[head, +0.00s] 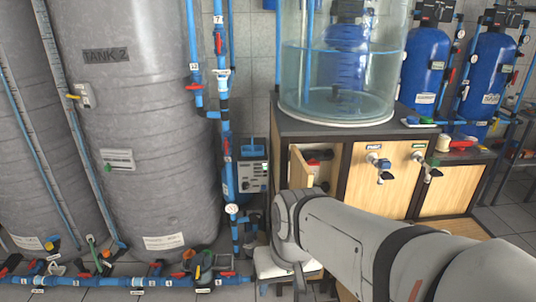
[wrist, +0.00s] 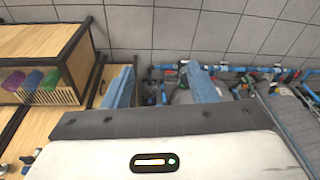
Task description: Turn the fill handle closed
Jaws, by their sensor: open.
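I cannot tell which of the several valve handles is the fill handle; no label is readable as "fill". Red handles sit on the upright blue pipe, one of them a red lever (head: 195,87) beside Tank 2 (head: 130,150). Blue pipes with small valves (wrist: 240,70) show beyond the fingers. In the head view my wrist mostly hides the gripper.
A wooden cabinet (head: 370,190) with an open door (head: 300,168) stands right of the pipes, with a clear water vessel (head: 340,60) on top. A control box (head: 252,177) is on the wall. In the wrist view a wooden shelf (wrist: 70,45) is at left.

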